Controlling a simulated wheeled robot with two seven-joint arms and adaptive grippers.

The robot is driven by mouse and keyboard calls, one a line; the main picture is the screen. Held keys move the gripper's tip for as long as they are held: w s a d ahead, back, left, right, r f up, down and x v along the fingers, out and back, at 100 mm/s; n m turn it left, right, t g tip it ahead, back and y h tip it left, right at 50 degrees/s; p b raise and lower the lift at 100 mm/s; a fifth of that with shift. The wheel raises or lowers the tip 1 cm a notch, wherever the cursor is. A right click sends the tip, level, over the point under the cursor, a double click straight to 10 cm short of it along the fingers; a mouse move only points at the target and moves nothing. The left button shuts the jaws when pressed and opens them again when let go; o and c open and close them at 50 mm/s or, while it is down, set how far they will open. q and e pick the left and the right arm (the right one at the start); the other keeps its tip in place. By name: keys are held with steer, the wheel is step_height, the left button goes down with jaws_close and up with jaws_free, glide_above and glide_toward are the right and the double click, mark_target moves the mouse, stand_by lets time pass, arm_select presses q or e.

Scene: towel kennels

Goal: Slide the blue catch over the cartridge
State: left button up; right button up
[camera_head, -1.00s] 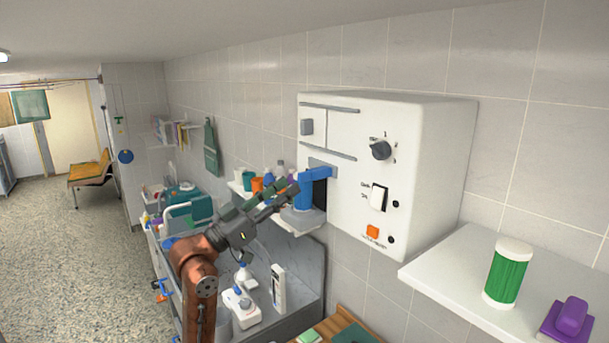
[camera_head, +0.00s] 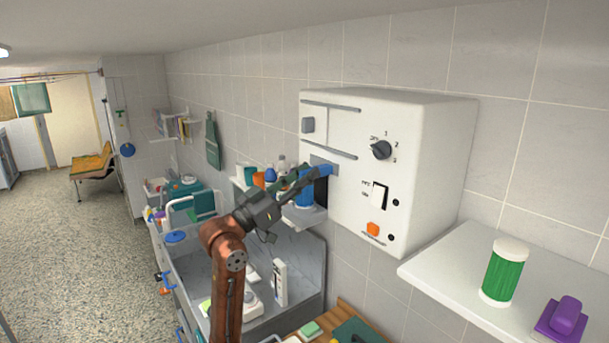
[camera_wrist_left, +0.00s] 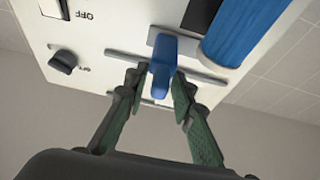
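The blue catch (camera_head: 325,170) sits on a grey plate on the front of the white wall unit (camera_head: 350,205). In the left wrist view the catch (camera_wrist_left: 163,62) stands between my left fingertips. The blue cartridge (camera_head: 304,197) is upright at the dark opening just below the catch, partly hidden by my fingers. In the left wrist view the ribbed cartridge (camera_wrist_left: 243,32) is to the right of the catch, not covered by it. My left gripper (camera_head: 312,176) is open around the catch, with a gap on its left side; contact on the right is unclear. My right gripper is out of view.
The unit's front has a dial (camera_head: 381,150), a switch (camera_head: 379,195) and an orange button (camera_head: 373,229). A white shelf (camera_head: 440,275) at right holds a green canister (camera_head: 503,270) and a purple object (camera_head: 562,320). Bottles stand on a small shelf behind my gripper.

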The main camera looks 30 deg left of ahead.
arm_select(q)
jaws_close()
steer(key=shift+a, duration=0.1)
steer(key=w+a+b, duration=0.1)
steer(key=w+a, duration=0.1)
steer(key=a, duration=0.4)
steer(key=shift+w+r, duration=0.15)
steer(key=shift+o, duration=1.7)
jaws_free()
steer(key=shift+o, duration=0.5)
steer(key=shift+w, duration=0.1)
